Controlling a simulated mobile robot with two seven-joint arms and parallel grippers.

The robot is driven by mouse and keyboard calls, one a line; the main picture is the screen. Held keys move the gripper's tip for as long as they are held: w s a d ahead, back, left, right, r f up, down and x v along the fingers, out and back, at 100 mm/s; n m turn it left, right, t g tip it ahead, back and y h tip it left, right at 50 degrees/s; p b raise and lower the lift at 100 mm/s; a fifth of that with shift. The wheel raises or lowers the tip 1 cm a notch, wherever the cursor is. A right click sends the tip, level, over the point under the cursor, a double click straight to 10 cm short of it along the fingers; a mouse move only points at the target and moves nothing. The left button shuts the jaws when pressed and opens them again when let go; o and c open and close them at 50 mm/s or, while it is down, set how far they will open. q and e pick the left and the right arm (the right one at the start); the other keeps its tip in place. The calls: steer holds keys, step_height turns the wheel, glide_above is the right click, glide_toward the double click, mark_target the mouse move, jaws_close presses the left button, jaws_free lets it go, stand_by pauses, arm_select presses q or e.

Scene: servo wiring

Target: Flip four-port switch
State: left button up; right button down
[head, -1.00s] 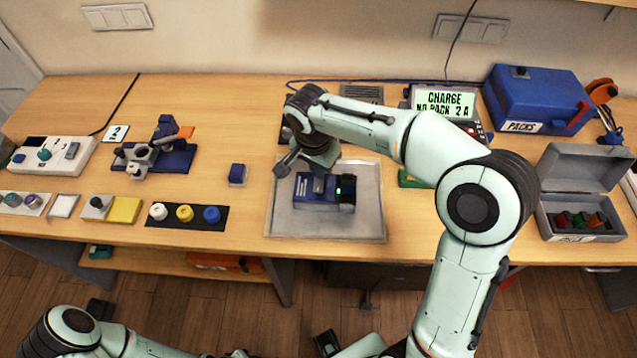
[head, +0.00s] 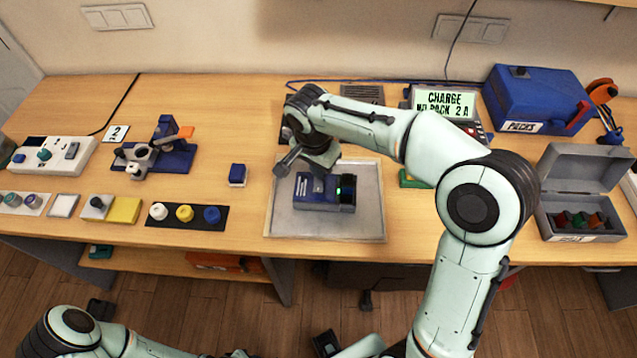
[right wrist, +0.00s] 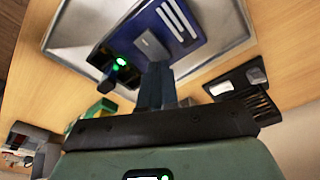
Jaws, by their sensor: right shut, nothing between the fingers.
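The four-port switch appears to be the blue box (head: 318,203) lying on a grey metal tray (head: 330,225) in the middle of the bench. It has a black end with a lit green light. The right wrist view shows the box (right wrist: 180,35) with white stripes and a raised grey switch block (right wrist: 151,45). My right gripper (right wrist: 156,82) is shut and empty, its fingertips close to that block. Whether they touch it I cannot tell. In the head view my right wrist hides part of the box's back side.
A screen (head: 443,103) reading "CHARGE" stands behind my right arm. A blue packs case (head: 535,95) and an open grey box (head: 585,190) are at the right. A blue clamp fixture (head: 165,155) and several knobs are at the left. Bench between fixture and tray is mostly clear.

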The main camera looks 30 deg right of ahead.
arm_select(q)
steer(key=shift+s+f+b, duration=0.35)
steer(key=shift+f+b, duration=0.25)
steer(key=shift+f, duration=0.1)
arm_select(e)
steer(key=shift+f, duration=0.95)
steer(key=shift+r, duration=0.1)
steer(key=shift+r+p, duration=2)
steer(key=shift+r, duration=1.5)
arm_select(q)
steer(key=w+r, duration=0.2)
steer(key=r, duration=0.1)
steer(key=w+r, duration=0.1)
steer(key=r, duration=0.1)
steer(key=shift+s+f, duration=0.1)
arm_select(e)
steer(key=shift+f, duration=0.1)
